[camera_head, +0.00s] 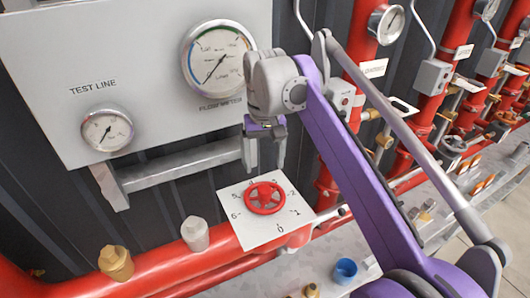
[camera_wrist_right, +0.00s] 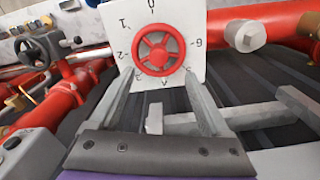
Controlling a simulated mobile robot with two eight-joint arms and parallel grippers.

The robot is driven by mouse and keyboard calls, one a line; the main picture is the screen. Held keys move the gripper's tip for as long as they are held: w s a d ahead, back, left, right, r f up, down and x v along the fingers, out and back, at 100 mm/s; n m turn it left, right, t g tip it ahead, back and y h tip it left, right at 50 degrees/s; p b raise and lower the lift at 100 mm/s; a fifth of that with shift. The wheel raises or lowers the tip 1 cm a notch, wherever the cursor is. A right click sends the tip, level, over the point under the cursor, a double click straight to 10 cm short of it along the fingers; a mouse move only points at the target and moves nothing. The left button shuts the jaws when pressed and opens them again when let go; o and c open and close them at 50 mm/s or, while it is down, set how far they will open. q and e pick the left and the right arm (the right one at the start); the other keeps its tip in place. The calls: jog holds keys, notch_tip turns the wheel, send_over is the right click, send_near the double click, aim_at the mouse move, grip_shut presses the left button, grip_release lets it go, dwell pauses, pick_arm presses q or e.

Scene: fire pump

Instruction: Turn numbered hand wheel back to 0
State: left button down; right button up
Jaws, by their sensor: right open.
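The red hand wheel (camera_head: 264,198) sits on a white square plate (camera_head: 246,235) with numbers around it. In the head view 0 is at the plate's bottom, 1 and 2 at right, 5 and 6 at left. In the right wrist view the wheel (camera_wrist_right: 159,50) shows spokes and hub, with 0 at the top of the plate. I cannot tell which number the wheel points to. My right gripper (camera_head: 266,160) is open and empty, just above the wheel in the head view. In the wrist view its fingers (camera_wrist_right: 157,76) reach toward the wheel's near side, apparently apart from it. My left gripper is not in view.
A grey panel (camera_head: 60,40) carries a large flow meter (camera_head: 205,65) and a small gauge (camera_head: 107,131). A grey bracket (camera_head: 185,163) runs below it. Red pipes (camera_head: 165,265) with a white cap (camera_head: 195,234) and a brass cap (camera_head: 116,262) lie beside the plate. A blue cup-shaped part (camera_head: 344,271) is lower right.

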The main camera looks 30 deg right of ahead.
aim_at(265, 190)
notch_tip(265, 190, down, 10)
jog(key=shift+w+d+f+b, duration=0.1)
jog(key=shift+w+b, duration=0.05)
jog(key=shift+b, duration=0.4)
